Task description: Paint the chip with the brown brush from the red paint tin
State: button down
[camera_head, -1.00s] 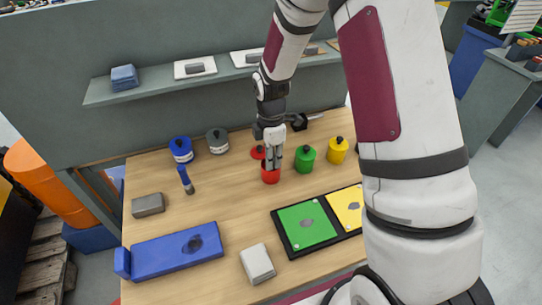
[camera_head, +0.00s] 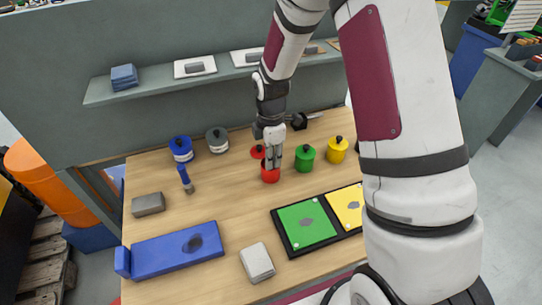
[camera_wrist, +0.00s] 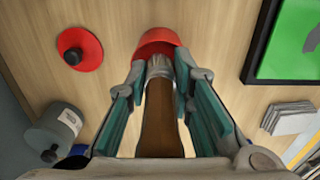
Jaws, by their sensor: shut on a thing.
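My gripper (camera_head: 274,158) is shut on the brown brush (camera_wrist: 160,125), whose handle runs between the fingers in the wrist view. The brush's pale bristles (camera_wrist: 159,68) point at the open red paint tin (camera_head: 270,175) and overlap its mouth. How deep they reach is hard to tell. The tin also shows in the wrist view (camera_wrist: 160,40). Its red lid (camera_wrist: 80,48) with a black knob lies beside it. A stack of pale grey cards (camera_head: 257,263) lies near the front edge; I cannot tell whether the chip is among them.
Closed green (camera_head: 305,160) and yellow (camera_head: 338,151) tins stand to the right, blue (camera_head: 181,150) and grey (camera_head: 217,142) tins to the left. A black tray (camera_head: 289,249) holds green and yellow panels.

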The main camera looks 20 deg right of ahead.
jog(key=shift+r+p, duration=1.45)
jog(key=shift+r, duration=2.05)
